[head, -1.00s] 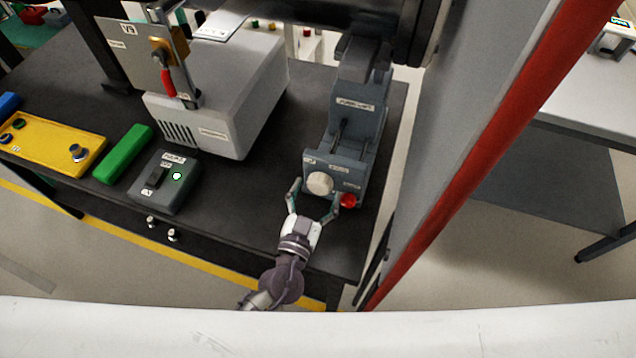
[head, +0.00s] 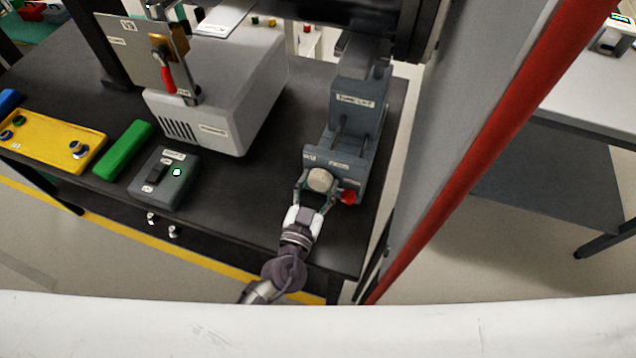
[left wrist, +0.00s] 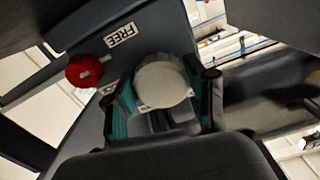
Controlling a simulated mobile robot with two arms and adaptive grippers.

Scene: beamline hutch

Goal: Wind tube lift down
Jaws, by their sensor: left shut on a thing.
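The tube lift (head: 352,125) is a grey-blue unit with a label, standing at the right end of the dark bench. A round cream knob (head: 320,180) is on its front, and a red knob (head: 347,197) sits to the right of it. My left gripper (head: 317,190) is shut on the cream knob, with one finger on either side. In the left wrist view the cream knob (left wrist: 161,83) is between the fingers, and the red knob (left wrist: 85,70) is to the left beside a "FREE" label. My right gripper does not show.
A light grey box (head: 225,95) stands behind. A red-edged upright panel (head: 480,160) rises close at the right.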

